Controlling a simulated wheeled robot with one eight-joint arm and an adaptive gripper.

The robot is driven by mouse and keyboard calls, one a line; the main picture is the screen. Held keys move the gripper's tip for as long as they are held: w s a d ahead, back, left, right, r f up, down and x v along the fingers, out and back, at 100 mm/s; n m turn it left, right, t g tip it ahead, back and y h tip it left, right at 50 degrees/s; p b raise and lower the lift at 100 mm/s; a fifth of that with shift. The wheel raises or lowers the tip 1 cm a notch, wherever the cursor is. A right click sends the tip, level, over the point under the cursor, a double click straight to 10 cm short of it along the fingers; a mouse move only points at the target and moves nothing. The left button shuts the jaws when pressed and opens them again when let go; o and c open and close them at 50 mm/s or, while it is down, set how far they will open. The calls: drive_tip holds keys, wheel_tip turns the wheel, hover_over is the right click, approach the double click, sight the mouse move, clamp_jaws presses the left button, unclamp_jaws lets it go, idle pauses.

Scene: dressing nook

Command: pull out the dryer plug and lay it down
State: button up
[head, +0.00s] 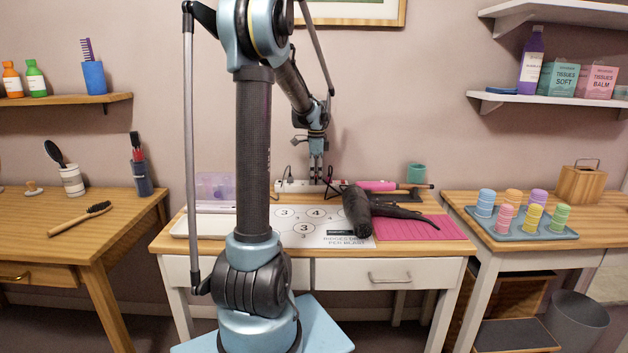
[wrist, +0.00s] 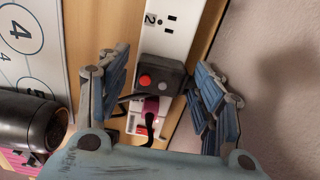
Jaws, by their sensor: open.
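My gripper (wrist: 160,80) is open, with one finger on each side of a blocky black plug (wrist: 162,77) bearing a red and a grey button. Gaps show between the fingers and the plug in the wrist view. The plug sits on the white power strip (wrist: 176,30), which also shows at the back of the middle table in the head view (head: 292,187). There my gripper (head: 316,172) points down over the strip and largely hides the plug. The black hair dryer (head: 357,212) lies on the table, right of my arm.
A pink plug (wrist: 151,104) with a dark cord sits close to the black plug, near a red switch light (wrist: 141,130). A pink styling tool (head: 378,186), teal cup (head: 416,173) and pink mat (head: 425,228) are right of the strip. The wall is close behind it.

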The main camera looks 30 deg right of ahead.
sight(316, 175)
idle(0.6)
drive_tip(key=c, duration=1.4)
drive_tip(key=shift+r, duration=3)
